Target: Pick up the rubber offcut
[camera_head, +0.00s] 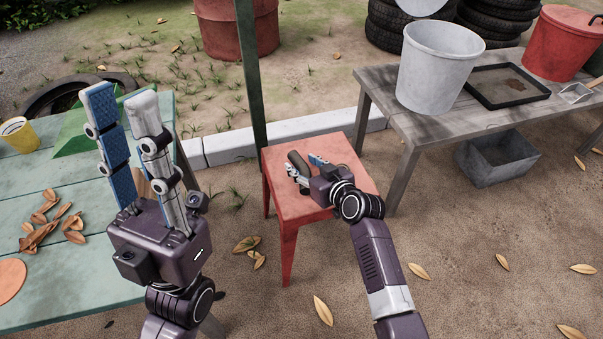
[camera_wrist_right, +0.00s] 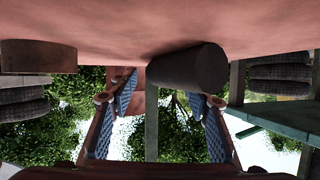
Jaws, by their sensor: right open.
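The rubber offcut (camera_head: 298,162) is a dark, short cylinder lying on the red stool (camera_head: 278,195). In the right wrist view the offcut (camera_wrist_right: 188,68) shows large at upper middle, against the reddish stool top (camera_wrist_right: 200,22). My right gripper (camera_head: 304,166) is open and low over the stool top, with its fingers on either side of the offcut. In the right wrist view the fingers of my right gripper (camera_wrist_right: 160,98) are spread with nothing clamped; I cannot tell if they touch the offcut. My left gripper (camera_head: 120,95) is open, empty and raised over the green table.
A brown round thing (camera_wrist_right: 38,57) sits on the stool top beside the offcut. The green table (camera_head: 60,285) bears dry leaves (camera_head: 42,225) and a yellow cup (camera_head: 18,134). A grey bench (camera_head: 420,122) at right holds a white bucket (camera_head: 436,65). A green post (camera_head: 250,75) stands behind the stool.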

